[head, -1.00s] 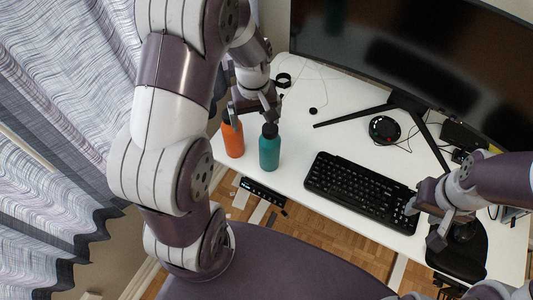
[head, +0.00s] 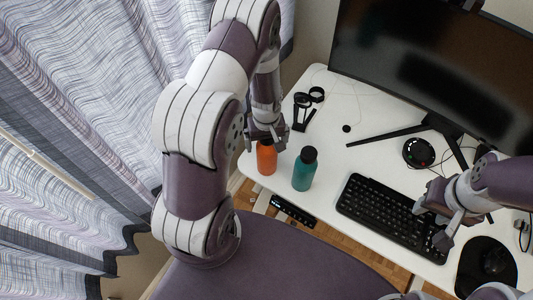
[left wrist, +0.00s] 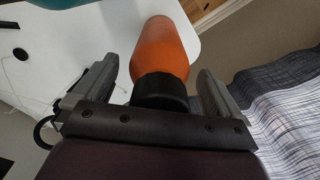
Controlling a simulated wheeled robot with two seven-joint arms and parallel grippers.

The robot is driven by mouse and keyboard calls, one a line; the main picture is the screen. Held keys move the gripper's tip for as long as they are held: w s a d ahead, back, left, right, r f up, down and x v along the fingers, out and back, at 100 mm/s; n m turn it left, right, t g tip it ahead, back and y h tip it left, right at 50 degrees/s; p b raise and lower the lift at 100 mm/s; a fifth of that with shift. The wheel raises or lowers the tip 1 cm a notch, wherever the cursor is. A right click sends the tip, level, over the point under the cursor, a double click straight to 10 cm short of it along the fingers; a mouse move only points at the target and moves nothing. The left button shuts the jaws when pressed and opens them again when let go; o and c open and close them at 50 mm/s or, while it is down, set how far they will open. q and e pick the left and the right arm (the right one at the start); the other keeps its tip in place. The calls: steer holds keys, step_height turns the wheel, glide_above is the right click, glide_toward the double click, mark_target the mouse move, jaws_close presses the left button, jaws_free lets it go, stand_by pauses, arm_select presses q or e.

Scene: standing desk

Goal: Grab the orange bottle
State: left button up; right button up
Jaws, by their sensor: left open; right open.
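The orange bottle (head: 266,159) stands upright near the left end of the white desk, its top partly hidden by my left gripper in the head view. My left gripper (head: 267,144) is open above it. In the left wrist view, the orange bottle (left wrist: 160,50) with its black cap (left wrist: 160,91) lies between the two open fingers (left wrist: 158,88), with gaps on both sides. My right gripper (head: 440,225) is open over the right end of the keyboard, away from the bottle.
A teal bottle (head: 304,170) stands just right of the orange one. A black keyboard (head: 385,212), a monitor (head: 430,65) and a round black device (head: 418,152) are on the desk (head: 340,165). Black items (head: 303,108) lie behind the bottles. A curtain (head: 90,100) hangs at left.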

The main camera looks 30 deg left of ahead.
arm_select(q)
steer(key=shift+d, duration=0.1)
steer(key=shift+s+d+r, duration=0.1)
steer(key=shift+s, duration=0.05)
steer(key=c, duration=0.5)
jaws_close()
steer(key=shift+r, duration=0.1)
